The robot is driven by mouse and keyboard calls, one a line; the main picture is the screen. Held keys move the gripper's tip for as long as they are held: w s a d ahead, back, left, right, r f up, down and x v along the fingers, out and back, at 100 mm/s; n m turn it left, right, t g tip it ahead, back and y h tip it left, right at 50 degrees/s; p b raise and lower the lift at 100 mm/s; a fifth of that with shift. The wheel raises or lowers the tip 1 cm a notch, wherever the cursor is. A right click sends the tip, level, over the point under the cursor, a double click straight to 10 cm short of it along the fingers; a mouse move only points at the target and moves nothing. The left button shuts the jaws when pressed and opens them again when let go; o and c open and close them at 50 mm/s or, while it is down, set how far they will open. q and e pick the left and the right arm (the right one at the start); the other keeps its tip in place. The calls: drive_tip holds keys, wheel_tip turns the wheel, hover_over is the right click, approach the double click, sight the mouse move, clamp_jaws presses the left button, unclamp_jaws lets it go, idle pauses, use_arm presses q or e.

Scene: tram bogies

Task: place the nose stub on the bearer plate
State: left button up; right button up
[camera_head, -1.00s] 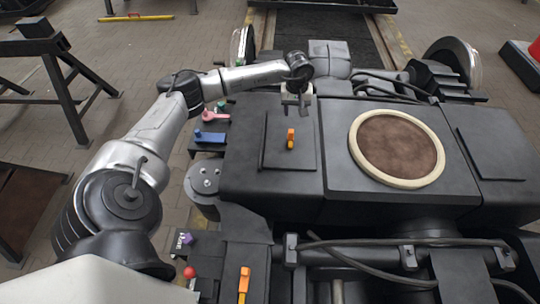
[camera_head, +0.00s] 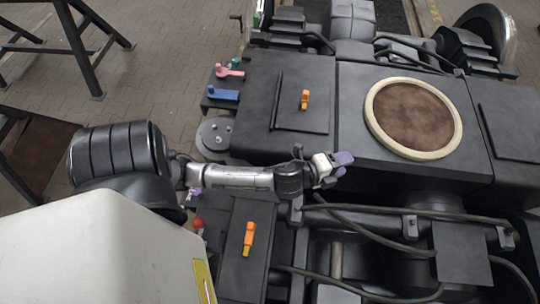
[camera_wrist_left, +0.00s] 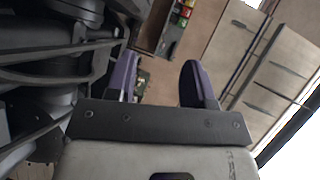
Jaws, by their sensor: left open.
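My left gripper (camera_head: 338,168) is open, with purple fingers, above the bogie frame right of the lower orange piece. The left wrist view shows its two fingers (camera_wrist_left: 158,70) apart with nothing held between them. A small orange piece (camera_head: 304,99) sits on a dark raised flat plate (camera_head: 287,117) on the bogie top. A second orange piece (camera_head: 248,238) lies on a dark ledge nearer me. I cannot tell for sure which piece is the nose stub; the raised flat plate may be the bearer plate. My right gripper is not in view.
Pink (camera_head: 229,72) and blue (camera_head: 222,94) pieces lie on a left-hand shelf. A red ball-topped piece (camera_head: 198,223) is nearer me. A pale ring with a brown centre (camera_head: 413,119) is on the bogie top. Dark hoses (camera_head: 390,238) run along the near side.

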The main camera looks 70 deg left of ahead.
use_arm(q)
drive_tip(key=s+d+f+n+g, duration=0.1)
drive_tip(key=s+f+n+g, duration=0.2)
drive_tip(key=s, duration=0.4)
drive_tip(key=s+d+f+n+g, duration=0.1)
drive_tip(key=s+f+n+g, duration=0.1)
drive_tip(key=s+n+g, duration=0.3)
drive_tip(key=s+d+f+n+g, duration=0.1)
drive_tip(key=s+f+n+g, duration=0.2)
drive_tip(key=s+n, duration=0.3)
drive_tip(key=s+g, duration=0.1)
drive_tip(key=s, duration=0.3)
drive_tip(key=shift+s+f+h, duration=0.15)
drive_tip(key=shift+f+h, duration=0.2)
drive_tip(key=shift+h, duration=0.05)
